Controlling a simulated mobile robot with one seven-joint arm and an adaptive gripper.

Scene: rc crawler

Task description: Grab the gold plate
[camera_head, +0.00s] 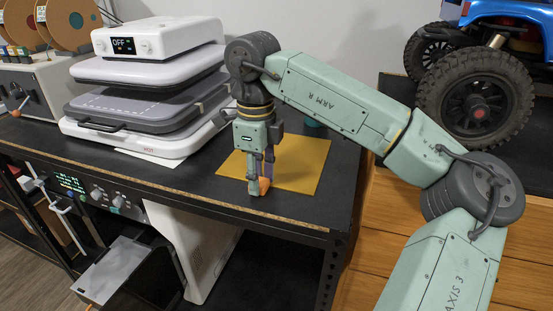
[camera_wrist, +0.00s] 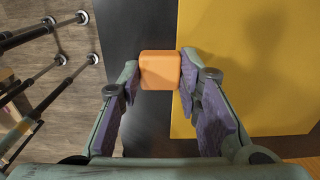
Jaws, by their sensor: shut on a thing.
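The gold plate (camera_head: 305,165) lies flat on the black table top, near its front right part. It also shows in the wrist view (camera_wrist: 255,70), filling the right side. My gripper (camera_head: 258,188) points down at the plate's front left edge. In the wrist view its purple-padded fingers (camera_wrist: 160,75) are shut on a small orange block (camera_wrist: 160,70). The block also shows in the head view (camera_head: 264,186), partly hidden by a finger. It overlaps the plate's left edge in the wrist view. I cannot tell whether it touches the table or the plate.
A white and grey heat press (camera_head: 150,95) stands left of the plate. Filament spools (camera_head: 70,22) are behind it at the far left. A blue crawler with big black tires (camera_head: 475,105) stands at the right. The table's front edge (camera_head: 280,220) is close to my gripper.

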